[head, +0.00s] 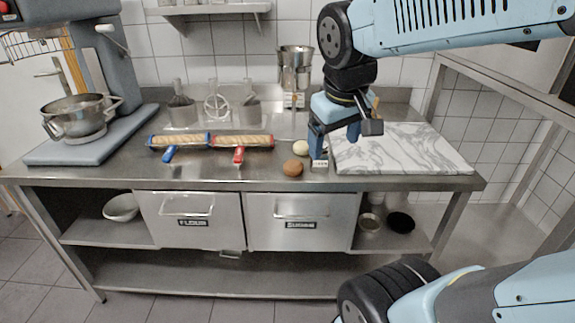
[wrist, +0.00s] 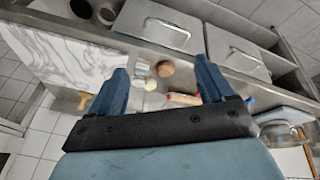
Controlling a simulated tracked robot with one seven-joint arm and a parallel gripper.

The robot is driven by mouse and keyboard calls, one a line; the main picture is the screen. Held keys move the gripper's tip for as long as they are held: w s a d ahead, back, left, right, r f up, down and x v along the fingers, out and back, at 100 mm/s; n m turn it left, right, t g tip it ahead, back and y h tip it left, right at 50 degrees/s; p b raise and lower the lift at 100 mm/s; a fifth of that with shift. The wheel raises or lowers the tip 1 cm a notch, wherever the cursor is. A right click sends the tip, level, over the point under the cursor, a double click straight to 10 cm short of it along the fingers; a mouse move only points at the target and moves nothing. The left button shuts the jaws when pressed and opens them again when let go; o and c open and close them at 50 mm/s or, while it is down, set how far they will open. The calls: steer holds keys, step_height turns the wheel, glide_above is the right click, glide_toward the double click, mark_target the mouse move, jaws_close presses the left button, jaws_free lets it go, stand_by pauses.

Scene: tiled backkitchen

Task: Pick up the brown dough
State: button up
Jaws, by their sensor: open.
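The brown dough (head: 293,168) is a small round ball near the front edge of the steel counter, left of the marble board. A pale dough ball (head: 300,147) lies just behind it. My gripper (head: 334,143) points down over the counter, to the right of both balls, by the board's left edge. Its blue fingers are apart with nothing between them. In the wrist view, the brown dough (wrist: 166,68) shows beyond and between the open fingers (wrist: 160,74), with the pale ball (wrist: 150,83) beside it.
A small white labelled item (head: 320,163) stands right of the brown dough, close under my gripper. The marble board (head: 410,155) is at right. The counter front between has free room.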

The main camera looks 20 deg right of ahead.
steer(key=shift+o, duration=1.2)
steer(key=w+f+n+g+h, duration=0.2)
steer(key=w+f+n, duration=0.1)
steer(key=w+n, duration=0.1)
steer(key=shift+w+f+h, duration=0.15)
steer(key=shift+w+h, duration=0.15)
steer(key=shift+w, duration=0.3)
steer(key=w+a+f+n+t+h, duration=0.1)
steer(key=w+a+f+n+h, duration=0.5)
steer(key=w+n, duration=0.25)
steer(key=w+a+f+n+t+h, duration=0.1)
steer(key=w+a+f+n+h, duration=0.2)
steer(key=w+a+f+n, duration=0.5)
steer(key=m, duration=0.1)
glide_toward(305, 166)
steer(key=shift+x, duration=2.15)
steer(key=shift+s, duration=0.1)
steer(key=shift+c, duration=0.3)
steer(key=c, duration=1)
